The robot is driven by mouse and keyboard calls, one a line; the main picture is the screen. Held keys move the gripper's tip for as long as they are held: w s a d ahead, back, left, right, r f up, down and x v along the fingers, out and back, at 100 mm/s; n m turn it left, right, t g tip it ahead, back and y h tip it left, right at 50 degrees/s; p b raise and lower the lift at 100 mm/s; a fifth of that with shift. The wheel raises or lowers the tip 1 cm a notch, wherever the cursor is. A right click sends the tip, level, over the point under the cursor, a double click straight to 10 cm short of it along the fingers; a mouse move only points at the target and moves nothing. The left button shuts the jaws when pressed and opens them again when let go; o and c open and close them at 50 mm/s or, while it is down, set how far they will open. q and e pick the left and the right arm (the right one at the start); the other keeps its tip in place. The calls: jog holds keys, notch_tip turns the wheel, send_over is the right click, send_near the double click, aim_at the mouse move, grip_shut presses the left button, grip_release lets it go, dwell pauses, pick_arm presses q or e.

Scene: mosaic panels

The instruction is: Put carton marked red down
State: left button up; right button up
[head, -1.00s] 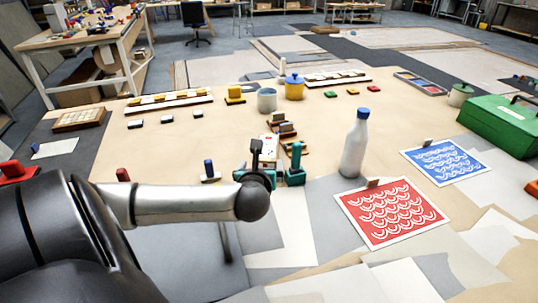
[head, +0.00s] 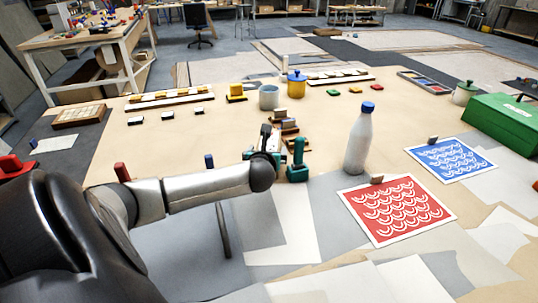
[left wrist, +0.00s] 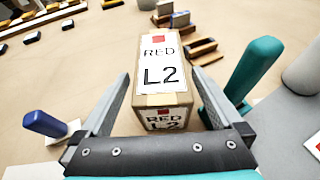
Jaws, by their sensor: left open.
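The carton marked red (left wrist: 162,62) is a brown box with white labels reading "RED L2" and a red square. In the left wrist view it stands between the two fingers of my left gripper (left wrist: 160,78), which is open, with a finger on either side. I cannot tell whether the carton's base rests on the table. In the head view my left gripper (head: 270,150) is at the near middle of the table and hides most of the carton; only a small pale part shows. My right gripper is not in view.
A teal-handled tool (head: 297,165) stands just right of the gripper. Wooden blocks (head: 286,125) lie behind it. A white bottle with a blue cap (head: 360,140) and red (head: 397,212) and blue (head: 450,160) prints are to the right. A blue-handled tool (left wrist: 45,124) is at left.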

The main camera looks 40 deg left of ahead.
pick_arm(q)
jog(key=shift+b+x, duration=0.95)
jog(key=shift+x, duration=1.55)
jog(key=shift+d+f, duration=0.1)
jog(key=shift+d, duration=0.05)
grip_shut()
